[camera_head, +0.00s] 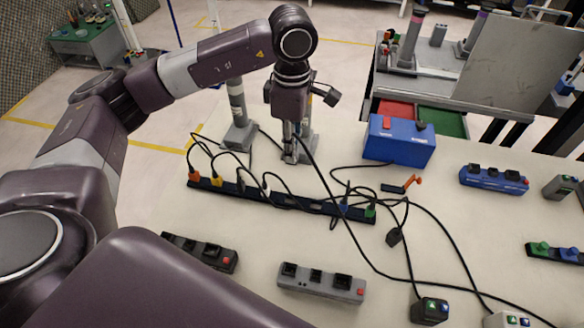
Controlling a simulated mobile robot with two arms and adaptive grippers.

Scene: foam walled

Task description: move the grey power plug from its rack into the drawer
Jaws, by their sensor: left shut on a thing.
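My left gripper (290,152) points down over the table, behind the long dark plug rack (289,201), and is shut on a small grey thing. I take this for the grey power plug, but it is mostly hidden between the fingers. A black cable runs from near the fingers down to the right. The rack holds an orange plug (194,176), a yellow plug (216,181), a white plug (266,190) and a green plug (370,211), among others. A red drawer-like tray (396,110) and a green one (450,124) show beyond the table's back edge. My right gripper is not in view.
A blue box (400,146) stands at the back of the table, right of my gripper. Black cables cross the middle and right. Grey power strips (320,283) lie in front. A blue strip (493,179) lies at the right.

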